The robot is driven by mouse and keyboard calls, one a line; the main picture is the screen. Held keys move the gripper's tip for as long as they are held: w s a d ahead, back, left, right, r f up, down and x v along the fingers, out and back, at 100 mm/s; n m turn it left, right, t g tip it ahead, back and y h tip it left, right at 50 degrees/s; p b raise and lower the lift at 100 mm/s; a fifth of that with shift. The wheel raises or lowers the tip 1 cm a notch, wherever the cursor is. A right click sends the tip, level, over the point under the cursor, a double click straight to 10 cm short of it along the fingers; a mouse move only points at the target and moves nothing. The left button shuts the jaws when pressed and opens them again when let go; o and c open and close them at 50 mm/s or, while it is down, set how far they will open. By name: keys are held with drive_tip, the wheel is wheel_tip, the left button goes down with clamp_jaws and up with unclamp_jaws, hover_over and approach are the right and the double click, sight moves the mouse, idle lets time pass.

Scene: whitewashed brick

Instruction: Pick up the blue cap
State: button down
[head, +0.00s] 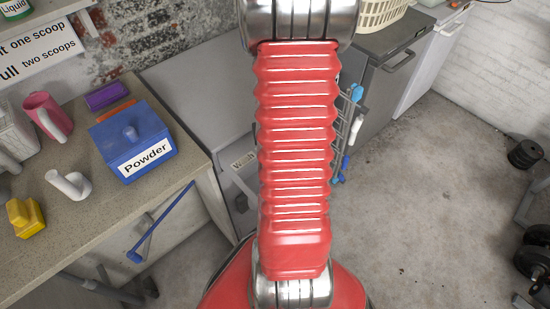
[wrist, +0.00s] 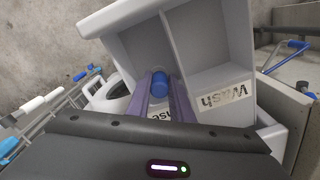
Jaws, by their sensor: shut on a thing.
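The blue cap (wrist: 161,82) shows in the wrist view as a small round blue piece between my fingertips. My gripper (wrist: 159,88), with two purple fingers, is shut on it. The cap is over a pale grey drawer (wrist: 241,70) with a divider and a "Wash" label on its front edge. I cannot tell whether the cap still touches the drawer. In the head view my red arm hides the gripper and the cap, and only part of the drawer (head: 243,180) shows.
A rack (head: 345,125) stands right of my arm. The floor at right is mostly clear.

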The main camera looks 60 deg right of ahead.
wheel_tip(320, 180, up, 9)
idle(0.4)
drive_tip(key=shift+w+a, duration=0.1)
idle(0.8)
